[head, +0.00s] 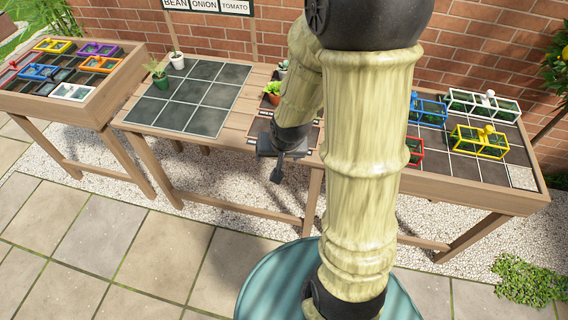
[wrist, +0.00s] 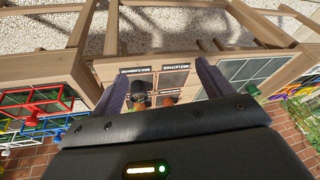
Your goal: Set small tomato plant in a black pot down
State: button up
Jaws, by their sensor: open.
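My gripper (head: 279,166) hangs in front of the middle table's front edge, near the dark labelled squares. In the wrist view my gripper (wrist: 160,82) has its two fingers wide apart, with nothing held between them. A leafy plant in an orange pot (head: 272,98) stands at the back of the labelled squares. A small pale green plant (head: 282,67) stands behind it, its pot unclear.
A grid of dark tiles (head: 190,100) lies on the table's left part, with a plant in a green pot (head: 161,81) and one in a white pot (head: 178,63) at its left and back edges. Trays with coloured frames stand left (head: 92,111) and right (head: 470,193).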

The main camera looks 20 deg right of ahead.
jog(key=s+a+r+n+g, duration=0.1)
jog(key=s+r+n, duration=0.2)
jog(key=s+r, duration=0.2)
jog(key=shift+s+r+n+g, duration=0.3)
jog(key=shift+s+g, duration=0.1)
jog(key=shift+s, duration=0.7)
